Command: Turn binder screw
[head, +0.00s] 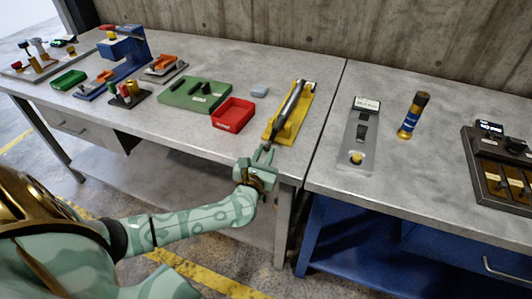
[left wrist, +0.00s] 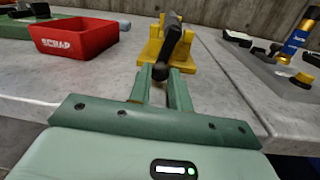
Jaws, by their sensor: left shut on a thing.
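The binder (head: 291,113) has a yellow base and a long dark and grey screw or rod (head: 290,99) lying along it near the right end of the left table. In the left wrist view the yellow base (left wrist: 205,72) stands straight ahead, with the dark rod end (left wrist: 168,50) pointing at me. My left gripper (head: 265,152) is at the table's front edge, at the near end of the rod. Its fingers (left wrist: 160,74) are shut on that dark end, one to each side. The exact contact is partly hidden. My right gripper is not in view.
A red scrap bin (head: 233,115) stands left of the binder, beside a green block (head: 195,95). A grey plate device (head: 360,136) and a blue and yellow cylinder (head: 413,115) are on the right table. A gap separates the tables.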

